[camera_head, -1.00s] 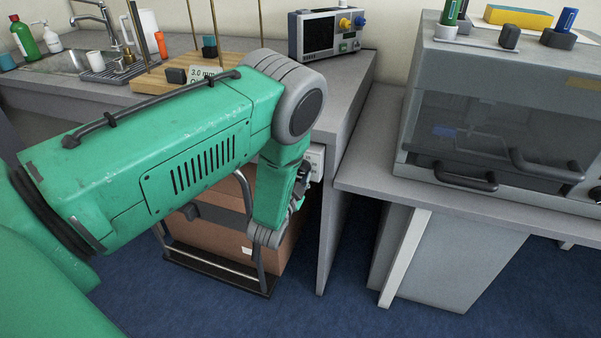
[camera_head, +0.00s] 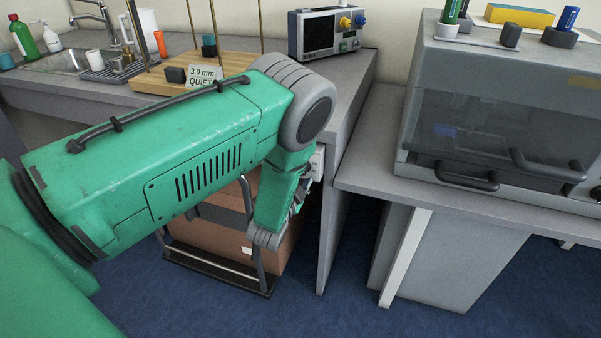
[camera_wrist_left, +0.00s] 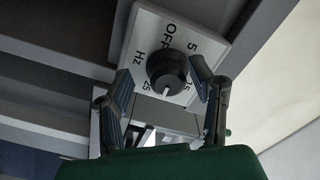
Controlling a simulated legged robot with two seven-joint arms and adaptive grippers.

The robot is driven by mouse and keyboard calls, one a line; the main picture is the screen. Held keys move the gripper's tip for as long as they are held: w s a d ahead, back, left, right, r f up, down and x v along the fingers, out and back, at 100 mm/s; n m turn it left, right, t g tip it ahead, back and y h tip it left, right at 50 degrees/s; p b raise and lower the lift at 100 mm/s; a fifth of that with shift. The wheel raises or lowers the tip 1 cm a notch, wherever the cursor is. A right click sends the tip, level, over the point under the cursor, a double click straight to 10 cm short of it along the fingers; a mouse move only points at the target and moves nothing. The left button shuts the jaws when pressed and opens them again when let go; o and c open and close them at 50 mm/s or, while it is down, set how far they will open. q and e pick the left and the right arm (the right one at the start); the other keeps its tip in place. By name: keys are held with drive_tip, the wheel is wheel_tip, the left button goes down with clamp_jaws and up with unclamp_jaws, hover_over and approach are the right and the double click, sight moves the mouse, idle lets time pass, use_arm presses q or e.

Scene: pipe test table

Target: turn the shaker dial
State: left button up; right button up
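The shaker dial (camera_wrist_left: 167,68) is a round black knob on a white panel (camera_wrist_left: 148,22) marked OFF, 5, 15, 25 and Hz. Its white pointer mark faces down in the left wrist view, between 15 and 25. My left gripper (camera_wrist_left: 161,72) is open, with one finger to each side of the dial and a visible gap to it on both sides. In the head view my left gripper (camera_head: 298,192) is by the bench's side, mostly hidden by its own arm. A bit of the white panel (camera_head: 318,160) shows there. My right gripper is not in view.
A wooden rack (camera_head: 178,77) with thin rods and a "3.0 mm QUIET" label stands on the left bench. An instrument with a screen (camera_head: 326,34) stands behind. A grey clear-fronted cabinet (camera_head: 500,120) is at right. A brown box (camera_head: 228,225) sits below my arm.

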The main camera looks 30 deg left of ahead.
use_arm(q)
drive_tip(key=shift+r, duration=0.2)
drive_tip(key=v, duration=1.1)
drive_tip(key=shift+s+d+f, duration=0.15)
drive_tip(key=shift+s, duration=0.25)
drive_tip(key=w+a+n+b, duration=0.1)
drive_tip(key=w+n+b, duration=0.2)
drive_tip(key=b, duration=0.3)
drive_tip(key=w+a+n+b, duration=0.1)
drive_tip(key=w+n+b, duration=0.2)
drive_tip(key=w+b, duration=0.2)
drive_tip(key=w+a+n+b, duration=0.1)
drive_tip(key=w+n+b, duration=0.2)
drive_tip(key=b, duration=0.3)
drive_tip(key=shift+w+r+n+b, duration=0.3)
drive_tip(key=shift+w+b, duration=0.05)
drive_tip(key=shift+w, duration=0.05)
